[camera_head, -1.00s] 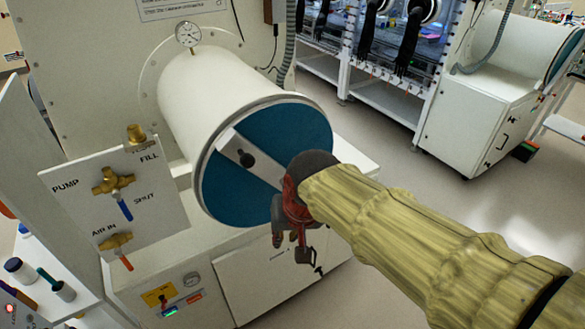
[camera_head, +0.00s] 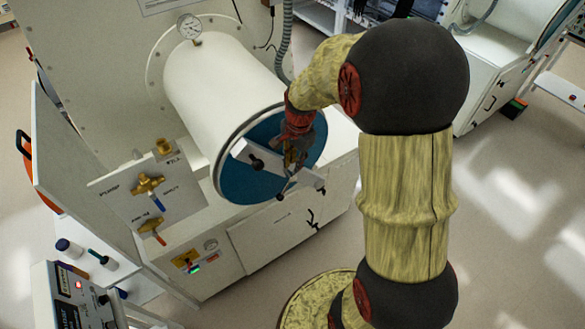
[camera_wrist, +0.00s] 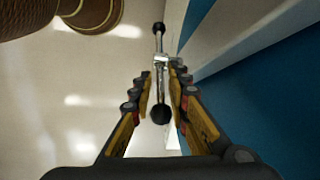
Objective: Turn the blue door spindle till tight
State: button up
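The blue round door (camera_head: 245,185) closes the near end of a white cylindrical chamber, with a pale bar (camera_head: 243,151) across it. The door also shows in the wrist view (camera_wrist: 250,95), at the right. The spindle handle (camera_wrist: 159,42) is a thin metal rod with black ball ends on a bright hub, standing out from the door side. My gripper (camera_wrist: 160,72) is open, its fingers either side of the rod near the hub. In the head view my gripper (camera_head: 296,165) is in front of the door's right part and hides much of the spindle.
A valve panel (camera_head: 140,195) with brass valves and a pressure gauge (camera_head: 190,27) are left of and above the door. A white cabinet (camera_head: 290,225) stands below. A side shelf at lower left holds bottles (camera_head: 68,247).

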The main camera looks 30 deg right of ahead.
aim_at(293, 173)
jog(key=shift+w+f+p, duration=0.2)
jog(key=shift+f, duration=1.75)
jog(key=shift+w+f+p, duration=0.15)
jog(key=shift+w+f, duration=0.05)
jog(key=shift+f, duration=1.7)
jog(key=shift+c, duration=1.4)
grip_shut()
